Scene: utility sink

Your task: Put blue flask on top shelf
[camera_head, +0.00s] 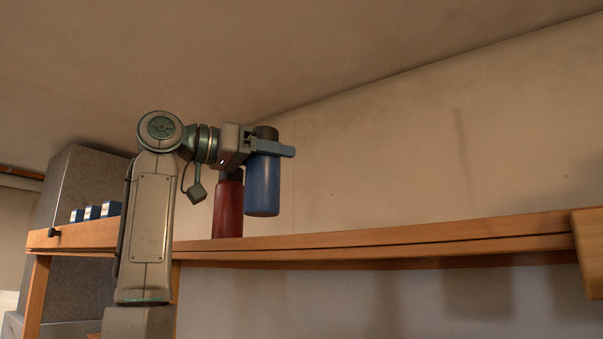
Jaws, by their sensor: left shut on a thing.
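The blue flask (262,186) has a dark cap and hangs upright in my left gripper (275,149). The gripper is shut on it near its upper end, just below the cap. The flask's bottom is a little above the line of the top shelf's front edge (390,238). I cannot tell whether the flask is over the shelf or in front of it. My right gripper is not in view.
A red flask (228,209) stands on the shelf just left of the blue flask, partly hidden by my gripper. Several small blue boxes (92,213) sit at the shelf's left end, by a grey cabinet (85,180). The shelf's right stretch looks clear up to a wooden end piece (590,248).

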